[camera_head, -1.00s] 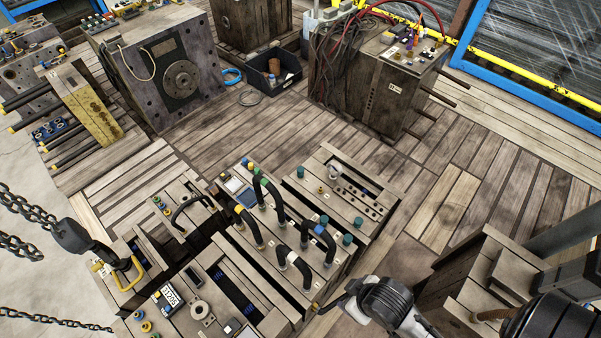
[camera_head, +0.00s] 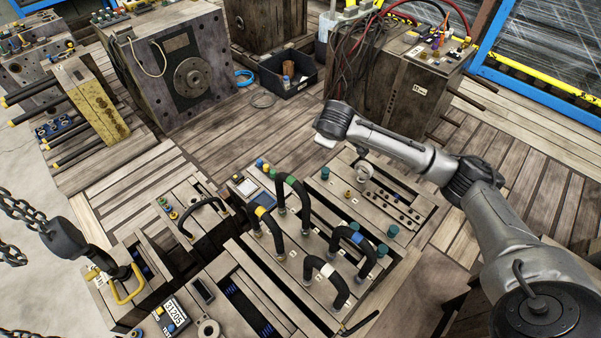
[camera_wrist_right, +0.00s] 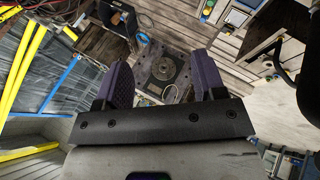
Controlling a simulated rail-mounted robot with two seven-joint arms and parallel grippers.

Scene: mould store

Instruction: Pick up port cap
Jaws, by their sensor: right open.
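Several teal port caps stand upright on the mould plates in the head view: one alone (camera_head: 325,173) towards the back, and others nearer the right edge, such as this one (camera_head: 393,231). Smaller yellow, red and blue caps sit on the plates too; I cannot tell which cap the task means. My right gripper (camera_head: 325,141) is above and behind the lone teal cap, apart from it. In the right wrist view its two purple fingers (camera_wrist_right: 162,78) are spread with nothing between them. My left gripper is not in view.
Black hose loops (camera_head: 293,205) stand up among the caps. A chain hook with a yellow handle (camera_head: 128,284) is at left. A mould block with a round plate (camera_head: 190,78), a black bin (camera_head: 285,82) and a cable-covered block (camera_head: 385,85) stand behind.

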